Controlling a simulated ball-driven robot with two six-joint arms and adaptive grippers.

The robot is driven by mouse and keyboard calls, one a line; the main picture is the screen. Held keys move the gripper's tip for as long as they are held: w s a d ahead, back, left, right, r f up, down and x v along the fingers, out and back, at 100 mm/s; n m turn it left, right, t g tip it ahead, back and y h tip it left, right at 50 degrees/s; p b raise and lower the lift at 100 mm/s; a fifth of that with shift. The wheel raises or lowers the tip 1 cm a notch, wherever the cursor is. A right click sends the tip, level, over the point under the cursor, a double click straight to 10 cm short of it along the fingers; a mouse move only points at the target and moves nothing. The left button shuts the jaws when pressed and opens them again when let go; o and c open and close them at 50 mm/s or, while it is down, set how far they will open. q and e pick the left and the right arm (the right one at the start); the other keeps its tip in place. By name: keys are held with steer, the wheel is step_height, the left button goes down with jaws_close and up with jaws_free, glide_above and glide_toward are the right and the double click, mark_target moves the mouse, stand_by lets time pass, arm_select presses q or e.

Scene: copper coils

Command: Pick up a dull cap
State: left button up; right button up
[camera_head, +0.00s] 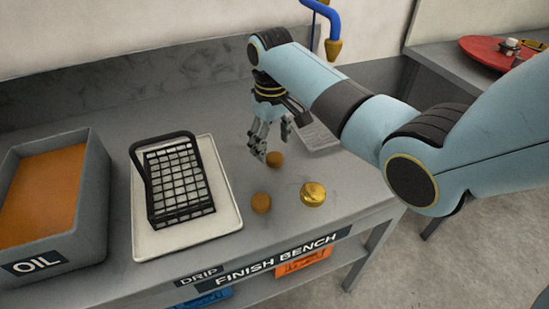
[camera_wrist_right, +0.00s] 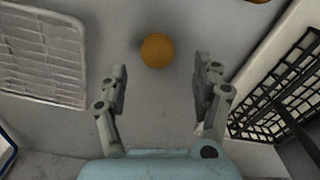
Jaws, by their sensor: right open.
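Two dull orange-brown caps lie on the grey bench in the head view: one dull cap (camera_head: 275,159) just below my right gripper (camera_head: 273,147), another dull cap (camera_head: 261,203) nearer the front. A shiny golden cap (camera_head: 313,194) lies to the right of the nearer one. In the right wrist view, a dull cap (camera_wrist_right: 157,50) shows ahead of my right gripper (camera_wrist_right: 163,70), between the lines of its fingers and apart from them. The gripper is open and empty, pointing down. Part of another cap (camera_wrist_right: 258,1) is cut off at the top edge. My left gripper is out of view.
A black wire basket (camera_head: 181,185) stands on a white drip tray (camera_head: 228,210). A grey oil bin (camera_head: 92,200) stands at the left. A pale ribbed rack (camera_head: 318,138) lies behind my right arm. A blue hose (camera_head: 334,18) hangs at the back.

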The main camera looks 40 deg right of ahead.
mark_target(273, 155)
step_height(273, 155, down, 4)
steer(key=shift+s+d+r, duration=0.1)
steer(key=shift+d, duration=0.05)
steer(key=c, duration=1.2)
steer(key=shift+c, duration=0.2)
